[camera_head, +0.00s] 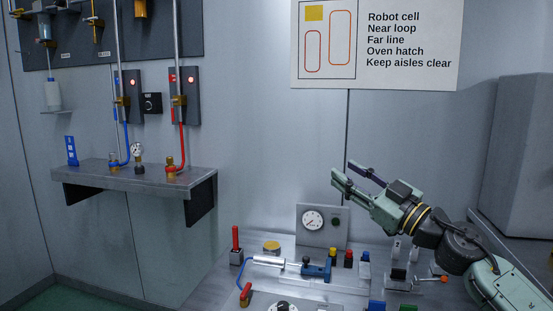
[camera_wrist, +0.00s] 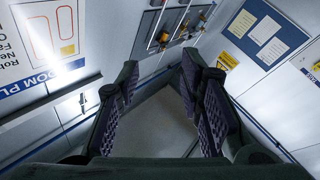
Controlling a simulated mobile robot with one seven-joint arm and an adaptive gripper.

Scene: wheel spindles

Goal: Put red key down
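My gripper (camera_head: 345,171) is raised above the right part of the bench (camera_head: 205,292) and points up and to the left. The wrist view shows its two dark padded fingers (camera_wrist: 160,72) spread apart with nothing between them. A slim red upright piece (camera_head: 235,238) stands in a small dark block at the bench's left, well below and left of my gripper. I cannot tell which red piece, if either, is the red key.
A gauge panel (camera_head: 311,223) stands at the back of the bench, behind a silver cylinder (camera_head: 269,261) with a blue hose. A wall shelf (camera_head: 145,178) at left holds a blue tag (camera_head: 71,151) and fittings. A grey cabinet (camera_head: 520,150) stands at right. Space around my gripper is clear.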

